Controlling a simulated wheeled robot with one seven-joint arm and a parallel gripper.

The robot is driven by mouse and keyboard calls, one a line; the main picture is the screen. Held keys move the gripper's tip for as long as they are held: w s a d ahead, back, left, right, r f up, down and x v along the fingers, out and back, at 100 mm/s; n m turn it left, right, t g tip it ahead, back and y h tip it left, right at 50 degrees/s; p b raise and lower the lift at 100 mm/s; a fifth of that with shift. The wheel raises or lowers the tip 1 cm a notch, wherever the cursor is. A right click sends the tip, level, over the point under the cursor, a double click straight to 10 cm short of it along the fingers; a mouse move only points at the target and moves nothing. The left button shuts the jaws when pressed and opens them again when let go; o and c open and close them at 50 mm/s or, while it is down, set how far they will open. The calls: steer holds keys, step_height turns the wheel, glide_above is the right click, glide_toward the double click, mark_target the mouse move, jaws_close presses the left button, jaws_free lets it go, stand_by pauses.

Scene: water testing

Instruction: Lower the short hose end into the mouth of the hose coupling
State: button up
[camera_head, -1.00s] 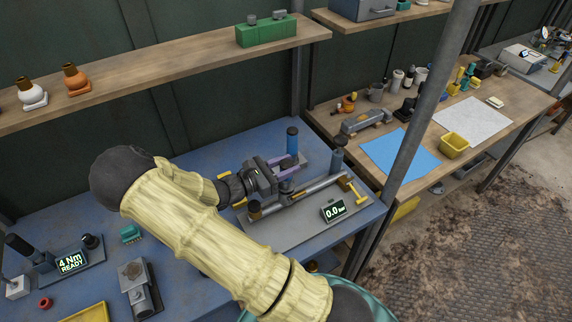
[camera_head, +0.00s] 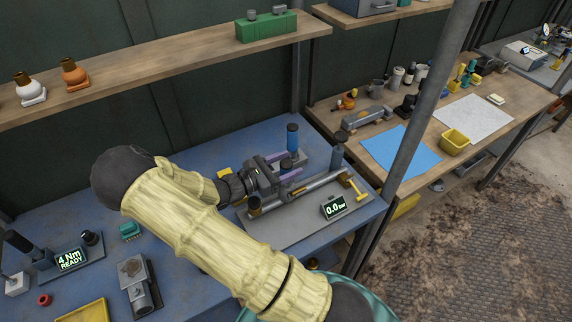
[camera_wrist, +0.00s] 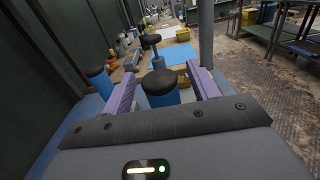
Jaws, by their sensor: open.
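My gripper (camera_head: 284,166) is open, with its purple fingers over the grey test plate. A dark blue cylinder with a black top (camera_wrist: 160,88) stands between the spread fingers in the wrist view, with gaps at both sides. Its top (camera_head: 287,163) also shows between the fingers in the head view. Its lower end is hidden, so I cannot tell whether it sits in a coupling mouth. A taller blue cylinder with a black cap (camera_head: 292,138) stands just behind, outside the left finger in the wrist view (camera_wrist: 97,80). I cannot tell for sure which piece is the short hose end.
A black-capped grey-blue post (camera_head: 338,155) and a horizontal metal tube (camera_head: 312,187) with a yellow handle (camera_head: 355,187) are right of my gripper. A 0.0 bar display (camera_head: 334,207) sits in front. A grey frame post (camera_head: 420,120) rises at the right.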

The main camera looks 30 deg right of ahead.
steer(key=a+b, duration=0.3)
steer(key=a, duration=1.4)
steer(key=shift+s+a+b, duration=0.25)
steer(key=shift+s+b, duration=0.05)
steer(key=shift+b, duration=0.05)
steer(key=shift+d+r, duration=0.1)
steer(key=s+d+f+m+g+y, duration=0.3)
steer(key=s+d+m+g+y, duration=0.15)
steer(key=s+m+y, duration=0.35)
steer(key=s+r+m+t+y, duration=0.3)
steer(key=r+m+t+y, duration=0.2)
steer(key=m+y, duration=0.4)
steer(key=shift+s+a+r+m+t+y, duration=0.35)
steer(key=shift+s+m+t+y, duration=0.05)
steer(key=shift+m+t, duration=0.35)
